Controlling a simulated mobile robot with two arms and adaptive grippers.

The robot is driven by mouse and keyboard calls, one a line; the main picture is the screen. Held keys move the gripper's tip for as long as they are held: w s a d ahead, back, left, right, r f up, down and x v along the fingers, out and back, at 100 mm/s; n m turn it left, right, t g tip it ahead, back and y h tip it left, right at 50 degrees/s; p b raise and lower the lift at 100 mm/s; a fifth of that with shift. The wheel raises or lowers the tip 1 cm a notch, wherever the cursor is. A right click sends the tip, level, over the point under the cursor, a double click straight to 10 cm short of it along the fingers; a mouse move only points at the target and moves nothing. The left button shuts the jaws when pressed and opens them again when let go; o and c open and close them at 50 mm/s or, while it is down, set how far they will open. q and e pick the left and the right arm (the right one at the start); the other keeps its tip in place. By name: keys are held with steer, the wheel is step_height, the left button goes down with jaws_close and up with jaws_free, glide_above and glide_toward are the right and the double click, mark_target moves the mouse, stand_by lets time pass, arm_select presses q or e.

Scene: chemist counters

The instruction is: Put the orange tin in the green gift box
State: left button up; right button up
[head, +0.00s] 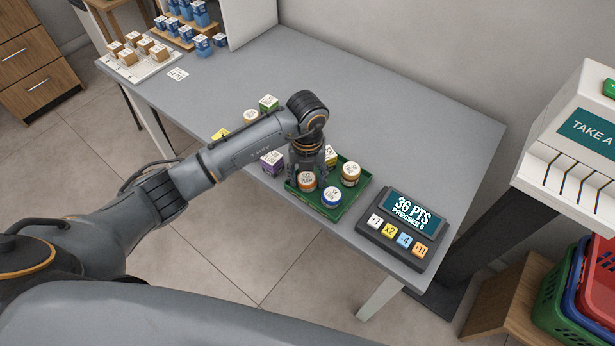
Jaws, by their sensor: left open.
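The green gift box (311,206) is a shallow open green box on the grey counter. In it stand an orange tin (307,183) at the left, a blue tin (331,198) at the front and an orange-brown tin (350,175) at the right, all with pale labelled lids. My left gripper (308,176) points down over the left part of the box, open, right by the left orange tin. The fingers partly hide the back of the box, and I cannot tell whether they touch the tin. My right gripper is not in view.
A purple box (271,162), a yellow box (330,156), another tin (250,117) and a green box (268,103) stand around my left arm. A keypad display (402,225) reads 36 PTS at the right. The counter's back right is clear.

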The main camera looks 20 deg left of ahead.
mark_target(307, 179)
arm_select(q)
step_height(307, 179, up, 12)
steer(key=b, duration=0.2)
steer(key=shift+f, duration=0.2)
